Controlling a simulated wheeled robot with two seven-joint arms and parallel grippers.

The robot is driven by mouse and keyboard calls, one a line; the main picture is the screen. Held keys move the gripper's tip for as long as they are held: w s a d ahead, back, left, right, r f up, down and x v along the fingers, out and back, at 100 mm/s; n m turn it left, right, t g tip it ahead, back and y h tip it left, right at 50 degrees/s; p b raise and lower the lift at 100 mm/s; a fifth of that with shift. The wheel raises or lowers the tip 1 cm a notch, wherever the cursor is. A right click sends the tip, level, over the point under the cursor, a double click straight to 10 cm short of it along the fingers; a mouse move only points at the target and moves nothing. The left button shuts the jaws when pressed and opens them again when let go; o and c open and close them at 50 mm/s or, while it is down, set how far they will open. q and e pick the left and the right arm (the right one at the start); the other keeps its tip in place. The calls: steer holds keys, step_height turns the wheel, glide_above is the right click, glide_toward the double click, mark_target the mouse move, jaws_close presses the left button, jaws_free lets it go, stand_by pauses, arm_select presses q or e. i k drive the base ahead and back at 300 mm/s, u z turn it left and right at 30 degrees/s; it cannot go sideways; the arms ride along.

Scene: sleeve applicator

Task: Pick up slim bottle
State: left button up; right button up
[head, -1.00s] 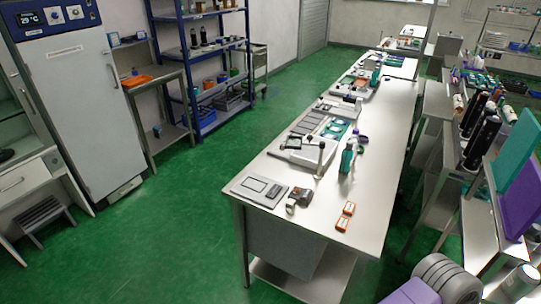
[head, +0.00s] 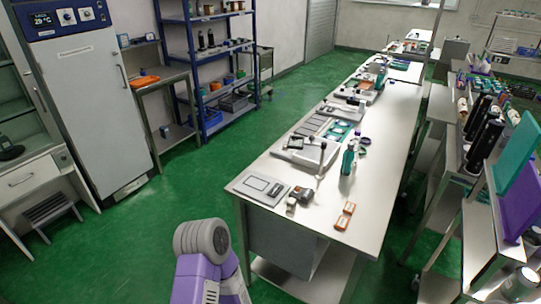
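A slim teal bottle (head: 347,159) with a dark top stands upright on the near part of the long steel table (head: 380,195). Several tall dark bottles (head: 485,130) stand on the rack at the right; I cannot tell from the view which bottle the task names. A purple and grey link of my own arm shows at the bottom, in front of the table's near left corner. Neither of my grippers can be seen, and nothing is seen held.
Green floor (head: 190,185) is clear left of the table.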

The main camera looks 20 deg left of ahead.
mark_target(349, 154)
steer(key=u, duration=0.7)
steer(key=i, duration=0.65)
